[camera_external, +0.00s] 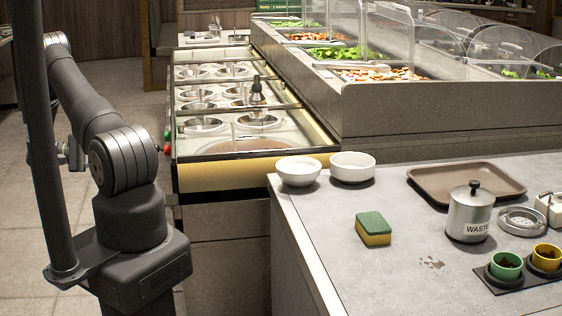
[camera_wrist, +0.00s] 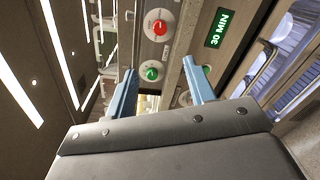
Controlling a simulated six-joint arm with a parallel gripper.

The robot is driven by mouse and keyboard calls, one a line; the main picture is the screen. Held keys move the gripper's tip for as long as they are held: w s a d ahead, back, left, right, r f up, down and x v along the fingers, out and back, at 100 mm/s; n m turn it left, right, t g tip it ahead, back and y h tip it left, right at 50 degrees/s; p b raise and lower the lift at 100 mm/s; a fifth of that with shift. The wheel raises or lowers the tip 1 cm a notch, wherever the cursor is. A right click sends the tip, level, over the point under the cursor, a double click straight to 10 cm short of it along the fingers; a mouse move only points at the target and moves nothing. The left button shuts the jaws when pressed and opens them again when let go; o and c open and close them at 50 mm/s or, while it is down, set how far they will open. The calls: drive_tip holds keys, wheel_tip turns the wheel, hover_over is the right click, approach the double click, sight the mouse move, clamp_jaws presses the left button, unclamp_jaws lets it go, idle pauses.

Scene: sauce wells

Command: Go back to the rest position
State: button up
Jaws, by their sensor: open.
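My gripper (camera_wrist: 159,66) shows in the wrist view with its two blue fingers spread apart and nothing between them. Beyond the fingers is a panel with a red knob (camera_wrist: 158,26) and a green knob (camera_wrist: 151,72), which appear apart from the fingers. In the external view my arm stands at the left, bent at the elbow, and its end is largely hidden behind the dark post and my arm links. The sauce wells (camera_external: 181,178) stand right of my arm, with several round wells under a clear cover.
A grey counter (camera_external: 330,225) at the right carries two white bowls (camera_external: 299,172), a green-yellow sponge (camera_external: 373,229), a brown tray (camera_external: 466,196) and a waste canister (camera_external: 469,212). A salad bar (camera_external: 300,90) stands behind.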

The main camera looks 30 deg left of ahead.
drive_tip(key=r+x, duration=0.1)
drive_tip(key=x, duration=1.6)
drive_tip(key=shift+w+f, duration=0.25)
drive_tip(key=shift+f, duration=0.15)
drive_tip(key=shift+s, duration=0.1)
drive_tip(key=shift+f+n+h, duration=0.1)
drive_tip(key=shift+n+h, duration=0.3)
drive_tip(key=shift+n, duration=6.9)
drive_tip(key=shift+o, duration=0.2)
